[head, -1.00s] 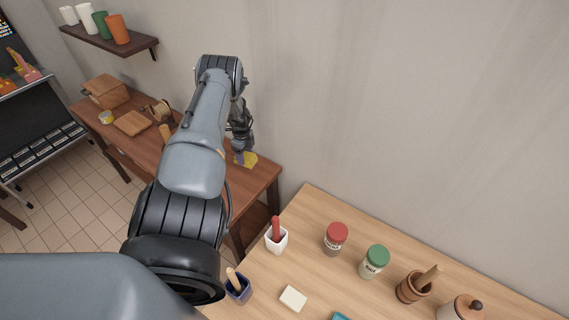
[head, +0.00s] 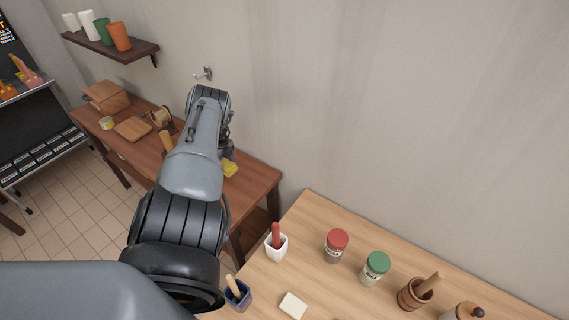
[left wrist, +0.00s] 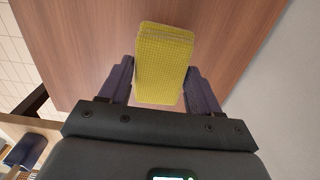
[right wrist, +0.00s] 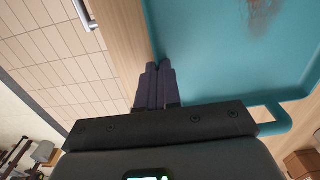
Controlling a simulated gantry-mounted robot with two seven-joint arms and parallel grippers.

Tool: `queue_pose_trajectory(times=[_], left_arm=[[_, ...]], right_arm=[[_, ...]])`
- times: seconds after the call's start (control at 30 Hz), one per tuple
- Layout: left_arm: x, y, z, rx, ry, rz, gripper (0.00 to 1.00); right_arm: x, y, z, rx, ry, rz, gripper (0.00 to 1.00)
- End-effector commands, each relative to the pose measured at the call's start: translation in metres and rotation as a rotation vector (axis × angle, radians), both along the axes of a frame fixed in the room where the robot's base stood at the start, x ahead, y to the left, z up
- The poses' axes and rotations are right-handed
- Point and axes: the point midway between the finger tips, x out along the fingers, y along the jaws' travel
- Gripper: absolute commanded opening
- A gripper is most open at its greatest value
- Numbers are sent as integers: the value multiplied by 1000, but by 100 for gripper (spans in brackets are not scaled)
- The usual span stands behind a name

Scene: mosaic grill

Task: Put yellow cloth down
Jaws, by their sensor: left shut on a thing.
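The yellow cloth (left wrist: 163,62) is a folded, waffle-textured block between the two fingers of my left gripper (left wrist: 160,85) in the left wrist view. The left gripper is shut on it, over the dark brown wooden table (left wrist: 90,40). In the head view the cloth (head: 230,169) shows small beside my left gripper, near the right part of the brown table (head: 255,178). I cannot tell whether the cloth touches the table. My right gripper (right wrist: 158,75) is shut with its fingers together and nothing visible between them, beside a teal tray (right wrist: 215,75).
The brown table also holds a wooden box (head: 104,96), a cutting board (head: 132,128) and a tin (head: 106,123). A lighter counter (head: 320,215) carries a red-lidded jar (head: 336,245), a green-lidded jar (head: 375,268) and a mortar (head: 414,293). A wall hook (head: 204,73) is above my left arm.

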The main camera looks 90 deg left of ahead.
Motion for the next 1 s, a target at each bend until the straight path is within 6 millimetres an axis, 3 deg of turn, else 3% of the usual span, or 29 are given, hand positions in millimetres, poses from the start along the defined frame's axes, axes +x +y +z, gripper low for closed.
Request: queue_pose_trajectory(times=[0.3,0.57,0.6,0.7,0.77,1.0], left_arm=[[1,-1,-36,-2,-4,2,23],[0,-1,-40,-1,0,1,23],[0,-1,-40,-1,0,2,64],[0,-1,-40,-2,-1,2,79],[0,-1,-40,-2,-1,2,88],[0,-1,-40,-2,-1,1,88]], right_arm=[[0,0,-1,0,1,0,0],[0,0,-1,0,1,0,0],[0,0,-1,0,1,0,0],[0,0,-1,0,1,0,0],[0,0,-1,0,1,0,0],[0,0,-1,0,1,0,0]])
